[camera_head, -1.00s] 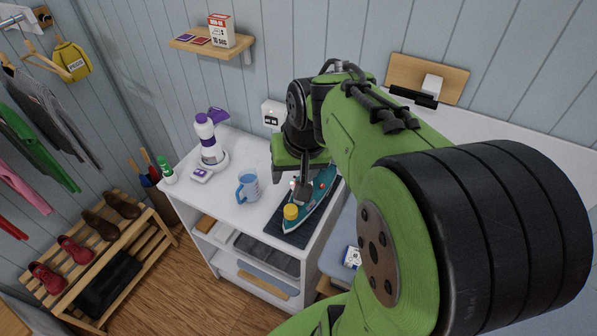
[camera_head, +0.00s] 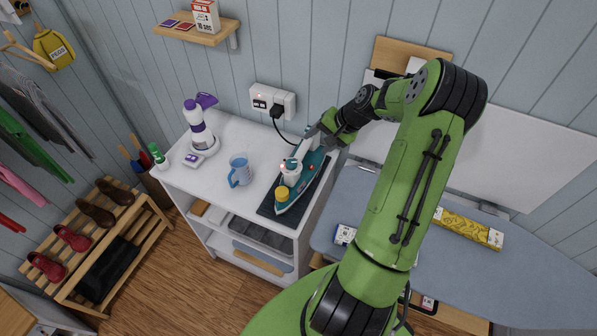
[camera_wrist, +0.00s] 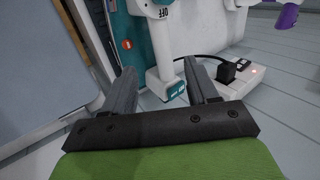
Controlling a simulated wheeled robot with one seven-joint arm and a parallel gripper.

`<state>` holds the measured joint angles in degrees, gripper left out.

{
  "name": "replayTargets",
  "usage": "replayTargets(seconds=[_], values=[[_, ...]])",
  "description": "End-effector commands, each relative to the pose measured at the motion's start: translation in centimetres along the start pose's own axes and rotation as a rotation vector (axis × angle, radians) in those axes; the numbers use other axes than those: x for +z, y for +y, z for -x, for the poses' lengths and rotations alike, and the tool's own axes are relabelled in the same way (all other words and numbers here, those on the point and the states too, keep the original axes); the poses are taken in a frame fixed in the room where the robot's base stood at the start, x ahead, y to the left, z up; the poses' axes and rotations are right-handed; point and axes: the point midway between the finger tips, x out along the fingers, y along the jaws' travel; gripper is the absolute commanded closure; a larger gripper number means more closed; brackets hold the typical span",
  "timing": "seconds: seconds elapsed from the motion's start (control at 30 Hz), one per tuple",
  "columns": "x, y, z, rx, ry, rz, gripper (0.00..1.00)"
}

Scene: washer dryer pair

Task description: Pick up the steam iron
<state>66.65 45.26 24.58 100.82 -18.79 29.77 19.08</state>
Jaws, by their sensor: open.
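The teal and white steam iron (camera_head: 290,201) rests on a dark mat (camera_head: 266,210) on the white counter, with its yellow-capped end toward the front. My gripper (camera_head: 313,136) is at the iron's back end, low beside the wall. In the wrist view, my gripper (camera_wrist: 161,70) is open, with one finger on each side of the white end of the iron's handle (camera_wrist: 168,84). The teal body (camera_wrist: 124,22) shows to the left. Whether a finger touches the iron, I cannot tell.
A wall socket with a black plug (camera_head: 277,111) and cord is close to my gripper. A blue mug (camera_head: 240,171) and a purple-white bottle (camera_head: 201,136) stand left on the counter (camera_head: 207,180). An ironing board (camera_head: 505,275) lies to the right.

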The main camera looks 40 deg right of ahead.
Motion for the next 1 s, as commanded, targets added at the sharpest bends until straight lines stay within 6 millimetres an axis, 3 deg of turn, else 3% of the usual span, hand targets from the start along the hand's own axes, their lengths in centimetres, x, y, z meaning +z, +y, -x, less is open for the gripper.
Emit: replayTargets(seconds=[0.1, 0.27, 0.5, 0.77, 1.0], values=[[0.1, 0.0, -2.6, 0.0, -0.004, -0.001, 0.42], [0.1, -0.1, -4.4, 0.001, -0.002, 0.0, 0.42], [0.3, -0.4, -8.5, 0.002, -0.002, 0.0, 0.42], [0.3, -0.4, -9.1, 0.002, 0.001, 0.001, 0.42], [0.3, -0.3, -9.1, 0.003, 0.0, 0.001, 0.79]])
